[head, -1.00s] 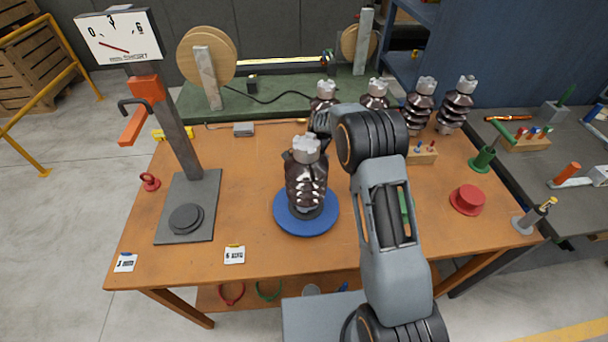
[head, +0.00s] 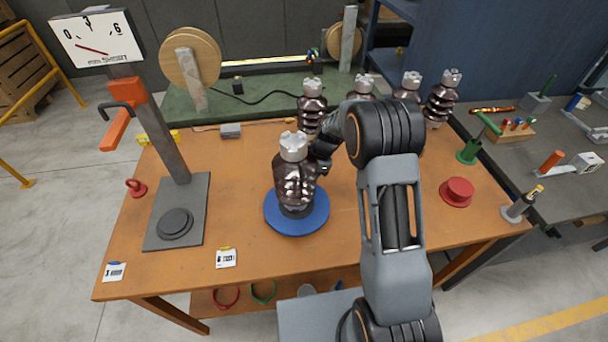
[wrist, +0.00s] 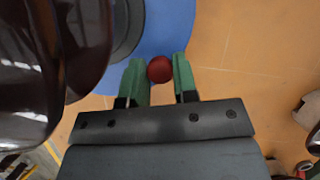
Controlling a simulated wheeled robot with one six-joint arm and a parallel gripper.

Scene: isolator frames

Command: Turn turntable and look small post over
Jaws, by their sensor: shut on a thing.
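A glossy dark brown ribbed post (head: 293,183) with a grey metal cap stands upright on the blue turntable (head: 321,218). In the wrist view the brown post (wrist: 85,45) fills the upper left, and part of the blue turntable (wrist: 172,25) shows beside it. My gripper (wrist: 160,75) has green fingers on either side of a red ball knob (wrist: 160,69) at the turntable's rim, and is shut on it. In the head view my gripper (head: 322,160) is just right of and behind the post, its fingertips and the knob hidden there.
Several similar brown posts (head: 312,105) stand along the table's back edge. A scale with a dial (head: 97,40) and grey base (head: 160,232) is on the left. A red cap-shaped piece (head: 457,192) and a green stand (head: 469,152) are on the right. The front of the table is mostly clear.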

